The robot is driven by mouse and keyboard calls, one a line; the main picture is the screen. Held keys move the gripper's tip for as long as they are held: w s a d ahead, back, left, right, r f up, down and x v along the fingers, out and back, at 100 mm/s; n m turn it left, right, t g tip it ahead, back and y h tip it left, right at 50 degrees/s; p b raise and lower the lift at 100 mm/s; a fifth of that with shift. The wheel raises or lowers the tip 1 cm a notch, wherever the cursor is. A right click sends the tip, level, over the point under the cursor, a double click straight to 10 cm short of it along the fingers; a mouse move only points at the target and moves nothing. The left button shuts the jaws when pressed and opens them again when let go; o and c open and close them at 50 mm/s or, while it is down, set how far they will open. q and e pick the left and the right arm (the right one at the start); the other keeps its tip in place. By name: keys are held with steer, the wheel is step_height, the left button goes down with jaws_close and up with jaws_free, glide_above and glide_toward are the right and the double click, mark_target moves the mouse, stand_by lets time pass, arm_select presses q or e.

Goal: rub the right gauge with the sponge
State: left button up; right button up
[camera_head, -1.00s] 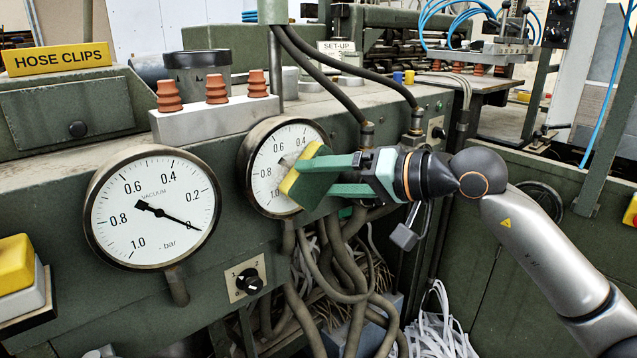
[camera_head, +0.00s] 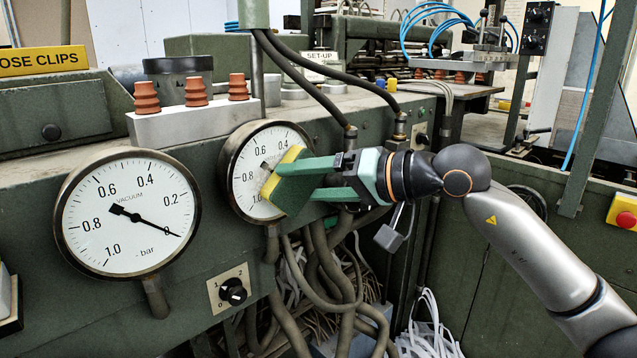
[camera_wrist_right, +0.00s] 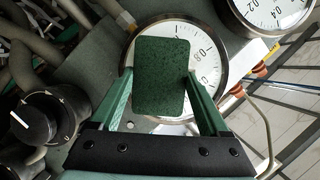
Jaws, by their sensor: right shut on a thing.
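The right gauge (camera_head: 246,146) is a round white dial in a dark rim on the green machine front, right of the left gauge. My right gripper (camera_head: 308,180) is shut on the sponge (camera_head: 294,186), which has a yellow layer towards the dial and a green layer towards me. The sponge covers the dial's lower right part; I cannot tell whether it touches the face. In the right wrist view, the sponge (camera_wrist_right: 162,80) sits between the fingers, in front of the right gauge (camera_wrist_right: 206,66). My left gripper is not in view.
The left gauge (camera_head: 128,213) stands close by on the left. A rotary switch (camera_head: 232,291) is below. Hoses (camera_head: 320,262) hang under the right gauge. A pale block (camera_head: 195,122) with red-brown bellows cups stands on the ledge above.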

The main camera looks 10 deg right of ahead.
mark_target(284, 191)
steer(key=shift+s+a, duration=0.2)
steer(key=shift+a, duration=0.1)
steer(key=shift+s+a, duration=0.2)
steer(key=shift+s+a+f+b, duration=0.1)
steer(key=shift+s+a+b, duration=0.55)
steer(key=shift+a, duration=0.2)
steer(key=shift+s+a+b, duration=0.4)
steer(key=shift+s+a, duration=0.15)
steer(key=shift+a, duration=0.25)
steer(key=shift+s+a+b, duration=0.35)
steer(key=shift+s+a, duration=0.2)
steer(key=shift+a, duration=0.25)
steer(key=shift+a+r+p, duration=0.15)
steer(key=shift+r+p, duration=0.65)
steer(key=shift+r, duration=0.75)
steer(key=shift+w+d+f, duration=0.1)
steer(key=shift+w+d, duration=0.45)
steer(key=shift+d, duration=0.3)
steer(key=shift+w+d+f, duration=0.1)
steer(key=shift+w+d, duration=0.4)
steer(key=shift+d, duration=0.3)
arm_select(q)
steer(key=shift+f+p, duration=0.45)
steer(key=shift+p, duration=0.05)
arm_select(e)
steer(key=w+d, duration=0.4)
steer(key=d, duration=0.1)
steer(key=shift+d, duration=0.25)
